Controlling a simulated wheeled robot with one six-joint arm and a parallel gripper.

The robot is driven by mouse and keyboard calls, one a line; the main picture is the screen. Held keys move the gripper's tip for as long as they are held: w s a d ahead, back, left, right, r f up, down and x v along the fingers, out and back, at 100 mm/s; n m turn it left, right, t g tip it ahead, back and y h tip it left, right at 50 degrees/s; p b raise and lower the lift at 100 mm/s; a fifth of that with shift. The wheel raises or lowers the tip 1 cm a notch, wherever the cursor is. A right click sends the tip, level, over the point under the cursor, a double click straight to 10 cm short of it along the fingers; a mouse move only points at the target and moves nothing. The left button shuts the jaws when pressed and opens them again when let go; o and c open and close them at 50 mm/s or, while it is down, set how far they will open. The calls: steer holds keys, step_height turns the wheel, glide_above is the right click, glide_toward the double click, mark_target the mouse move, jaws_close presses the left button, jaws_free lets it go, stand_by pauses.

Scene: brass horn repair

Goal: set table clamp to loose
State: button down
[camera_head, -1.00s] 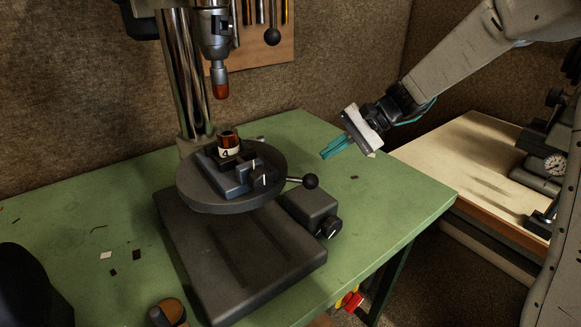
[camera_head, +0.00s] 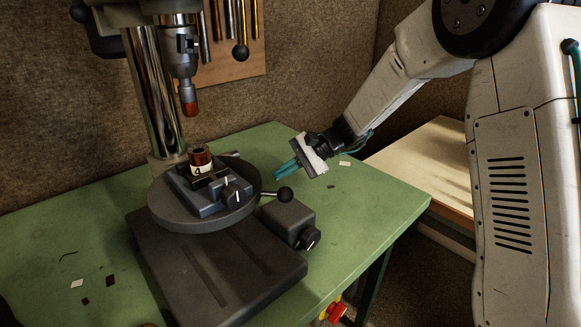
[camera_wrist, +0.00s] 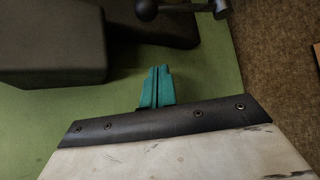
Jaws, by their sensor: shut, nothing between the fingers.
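A drill press stands on the green bench, with a round dark table (camera_head: 163,213) on its column. A lever with a black ball knob (camera_head: 284,194) sticks out from the right side of this table; it looks like the table clamp. I cannot tell its setting. In the wrist view, the ball knob (camera_wrist: 147,9) and its rod show at the top edge, beyond my fingertips. My gripper (camera_head: 279,173) has teal fingers pressed together, empty, just above and behind the knob in the head view, apart from it. The fingers also show in the wrist view (camera_wrist: 157,86).
A vise (camera_head: 205,200) on the round table holds a labelled brown part (camera_head: 200,160). The drill chuck (camera_head: 180,62) hangs above. A dark base (camera_head: 230,275) with a side box (camera_head: 288,221) lies below. The green bench (camera_head: 365,205) is mostly clear at right.

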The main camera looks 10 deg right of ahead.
steer(key=x, duration=0.6)
steer(key=shift+s+d+r, duration=0.15)
steer(key=shift+s+r, duration=1.35)
steer(key=shift+s, duration=0.05)
steer(key=shift+d+r, duration=0.15)
